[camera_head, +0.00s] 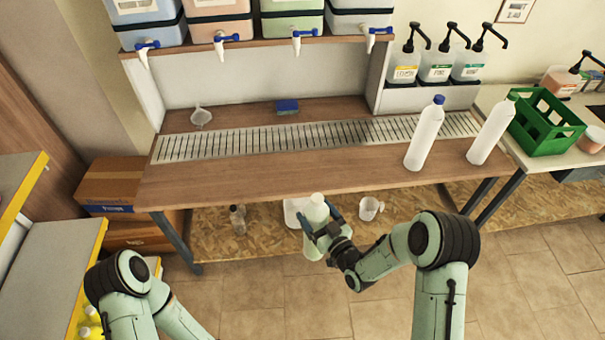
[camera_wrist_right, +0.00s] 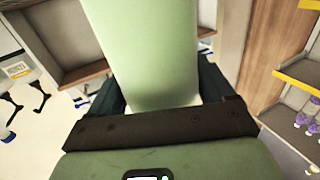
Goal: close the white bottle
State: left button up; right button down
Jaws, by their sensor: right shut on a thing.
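My right gripper (camera_head: 322,222) is shut on a pale green-white bottle (camera_head: 316,212) in front of the table's front edge. The bottle looks roughly upright. In the right wrist view the bottle (camera_wrist_right: 150,50) fills the space between the two dark fingers, and its top end is not seen there. A white bottle with a blue cap (camera_head: 424,134) stands on the table at the right. Another white bottle (camera_head: 491,132) with a pale greenish top stands to its right; I cannot tell whether it is capped. My left arm enters at the lower left, its gripper outside the picture.
Drums with taps (camera_head: 219,25) stand on the shelf above the wooden table (camera_head: 270,174) and its drain grate. A blue sponge (camera_head: 287,106) and a funnel (camera_head: 201,116) lie at the back. A green crate (camera_head: 545,124) and pump bottles are at the right. The table's middle is clear.

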jog(key=s+d+r+m+t+h, duration=0.1)
jog(key=s+d+r+m+h, duration=0.1)
jog(key=d+m+h, duration=0.3)
jog(key=d+h, duration=0.2)
jog(key=d, duration=0.2)
jog(key=shift+s+r+t+h, duration=0.15)
jog(key=shift+t+h, duration=0.15)
jog(key=shift+t, duration=0.1)
